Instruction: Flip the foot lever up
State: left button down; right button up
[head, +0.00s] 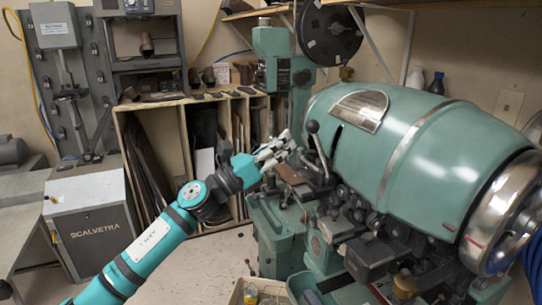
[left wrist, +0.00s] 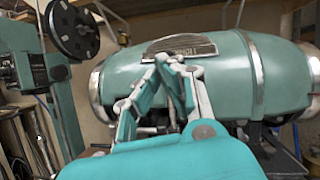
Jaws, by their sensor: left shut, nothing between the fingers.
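The green sole stitcher (head: 430,155) fills the right half of the head view. A dark-knobbed lever (head: 313,128) stands up at its left front; I cannot tell for sure that it is the foot lever. My left gripper (head: 285,146) is shut and empty, just left of this lever in the picture; I cannot tell whether they touch. In the left wrist view the shut fingers (left wrist: 172,62) stand in front of the stitcher's green drum (left wrist: 230,75), and no lever is clear there. My right gripper is in neither view.
A black reel (head: 330,35) sits on top of the machine. A wooden shelf rack (head: 122,140) with shoes stands behind my left arm. A grey cabinet (head: 95,222) is at the left. A tray (head: 238,293) with a yellow item is low in front. Some floor between is clear.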

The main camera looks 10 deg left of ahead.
pick_arm(q)
jog(key=shift+w+d+r+p, duration=0.2)
jog(key=shift+w+d+r, duration=0.25)
jog(key=shift+d+r, duration=0.25)
jog(key=shift+w+d+r+p, duration=0.2)
jog(key=shift+w+d+r, duration=0.25)
jog(key=shift+d+r, duration=0.2)
